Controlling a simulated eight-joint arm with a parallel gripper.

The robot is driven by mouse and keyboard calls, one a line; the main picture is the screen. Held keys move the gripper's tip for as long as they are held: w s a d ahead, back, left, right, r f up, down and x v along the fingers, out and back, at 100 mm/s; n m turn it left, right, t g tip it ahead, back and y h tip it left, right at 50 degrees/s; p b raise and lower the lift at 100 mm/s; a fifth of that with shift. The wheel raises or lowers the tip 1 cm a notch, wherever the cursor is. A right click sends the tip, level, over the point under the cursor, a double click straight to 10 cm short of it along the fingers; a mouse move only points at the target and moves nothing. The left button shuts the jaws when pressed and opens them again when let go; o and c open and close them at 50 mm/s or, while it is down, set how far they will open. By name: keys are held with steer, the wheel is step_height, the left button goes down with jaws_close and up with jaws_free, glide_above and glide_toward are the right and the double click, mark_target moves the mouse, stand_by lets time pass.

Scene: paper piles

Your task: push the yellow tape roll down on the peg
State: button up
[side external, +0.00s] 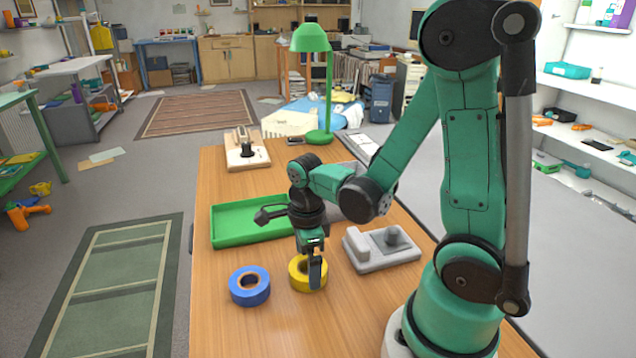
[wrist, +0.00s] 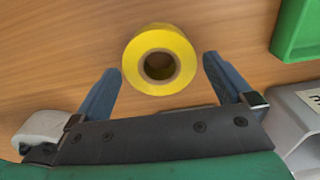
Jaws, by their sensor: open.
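The yellow tape roll (side external: 299,282) lies flat on the wooden table, partly hidden by my gripper in the side view. In the wrist view the yellow tape roll (wrist: 133,62) shows with its round hole facing up. My gripper (side external: 312,275) points down at the roll. In the wrist view my gripper (wrist: 160,66) is open, with one finger on each side of the roll and gaps between. A wooden base with a dark upright post (side external: 247,150) stands at the back. I cannot tell which post is the peg.
A blue tape roll (side external: 249,286) lies just left of the yellow one. A green tray (side external: 232,237) lies behind them; its corner shows in the wrist view (wrist: 290,50). A green lamp (side external: 328,90) stands at the back. The table front is clear.

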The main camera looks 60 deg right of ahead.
steer(key=shift+f, duration=0.6)
steer(key=c, duration=1.1)
steer(key=shift+o, duration=0.2)
steer(key=shift+r, duration=0.15)
step_height(320, 180, up, 19)
steer(key=s+d+f+m, duration=0.2)
steer(key=s+d, duration=0.1)
steer(key=d, duration=0.1)
steer(key=s+d+f+m, duration=0.2)
steer(key=s+d+f, duration=0.1)
steer(key=s+d, duration=0.1)
steer(key=s+d+f+m, duration=0.1)
steer(key=s+d+f, duration=0.2)
steer(key=d, duration=0.2)
steer(key=shift+s+d+m, duration=0.15)
steer(key=shift+s+m, duration=0.2)
steer(key=shift+m, duration=0.05)
